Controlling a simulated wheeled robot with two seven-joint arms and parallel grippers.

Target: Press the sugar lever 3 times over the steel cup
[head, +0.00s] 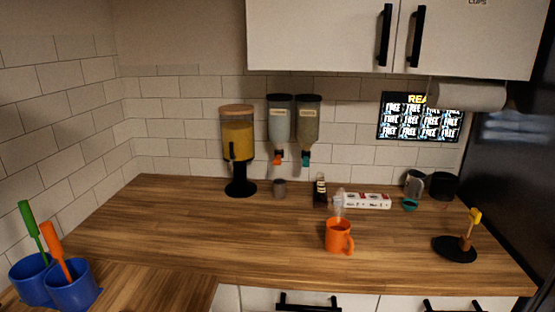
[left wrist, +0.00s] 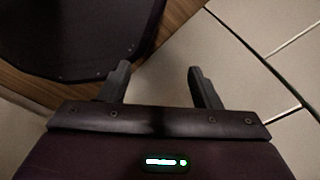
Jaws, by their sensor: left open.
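Two wall dispensers hang on the tiled wall in the head view. The left one (head: 282,124) has an orange lever (head: 278,157) at its bottom, and the right one (head: 308,122) has a teal lever (head: 306,159). Their labels are too small to read. My right gripper is in neither view.
An orange mug (head: 338,236), a dark bottle (head: 320,190) and a white box (head: 368,201) are to the right. Blue cups (head: 80,287) stand front left. The counter's left middle (head: 180,225) is clear.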

